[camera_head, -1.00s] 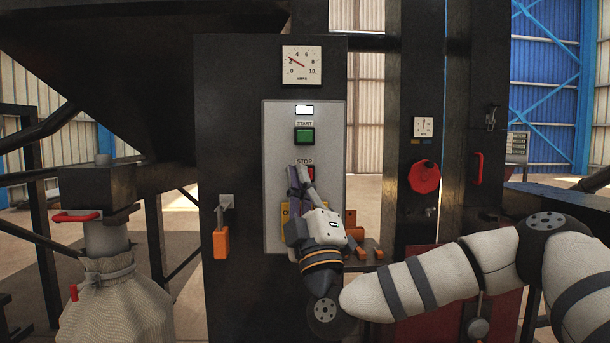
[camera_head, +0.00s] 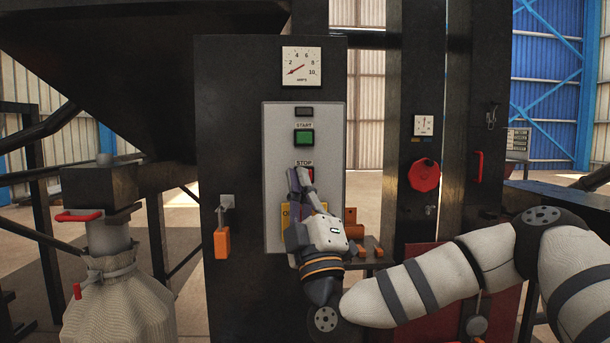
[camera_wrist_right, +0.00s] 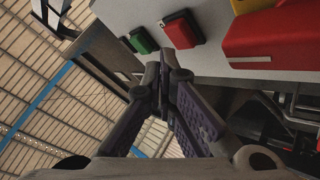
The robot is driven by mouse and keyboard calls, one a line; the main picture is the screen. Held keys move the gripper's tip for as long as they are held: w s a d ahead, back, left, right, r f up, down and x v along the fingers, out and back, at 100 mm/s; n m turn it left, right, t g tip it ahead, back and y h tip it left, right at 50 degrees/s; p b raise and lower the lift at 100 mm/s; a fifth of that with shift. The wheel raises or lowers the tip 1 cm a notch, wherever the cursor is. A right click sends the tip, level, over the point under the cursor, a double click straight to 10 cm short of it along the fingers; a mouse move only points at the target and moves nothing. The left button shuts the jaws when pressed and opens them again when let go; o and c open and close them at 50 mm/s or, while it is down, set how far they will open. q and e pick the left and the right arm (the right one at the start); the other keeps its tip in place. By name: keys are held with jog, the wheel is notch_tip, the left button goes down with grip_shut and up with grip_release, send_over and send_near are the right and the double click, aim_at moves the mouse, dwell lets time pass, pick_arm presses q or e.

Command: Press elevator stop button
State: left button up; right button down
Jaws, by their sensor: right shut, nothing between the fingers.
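The red stop button (camera_head: 309,172) sits under the STOP label on the grey control panel (camera_head: 334,125). My right gripper (camera_head: 298,172) covers much of it in the head view. The stop button shows fully in the right wrist view (camera_wrist_right: 182,28). My right gripper (camera_wrist_right: 165,62) is shut and empty there, with its fingertips just below the button and a small gap appearing between them. The green start button (camera_head: 304,137) is above the stop button. The lamp (camera_head: 304,111) at the panel top is dark. My left gripper is not in view.
An orange padlock (camera_head: 222,243) hangs left of the panel. A red knob (camera_head: 424,175) and a red handle (camera_head: 477,166) are on posts to the right. A yellow plate (camera_head: 288,215) is low on the panel. A bag (camera_head: 118,300) hangs at the left.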

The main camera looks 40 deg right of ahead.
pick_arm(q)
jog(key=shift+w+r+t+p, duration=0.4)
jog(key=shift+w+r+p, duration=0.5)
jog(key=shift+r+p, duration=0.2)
pick_arm(e)
jog(key=s+a, duration=0.1)
jog(key=s, duration=0.2)
jog(key=s+a, duration=0.1)
jog(key=shift+s+a, duration=0.15)
jog(key=shift+a, duration=0.15)
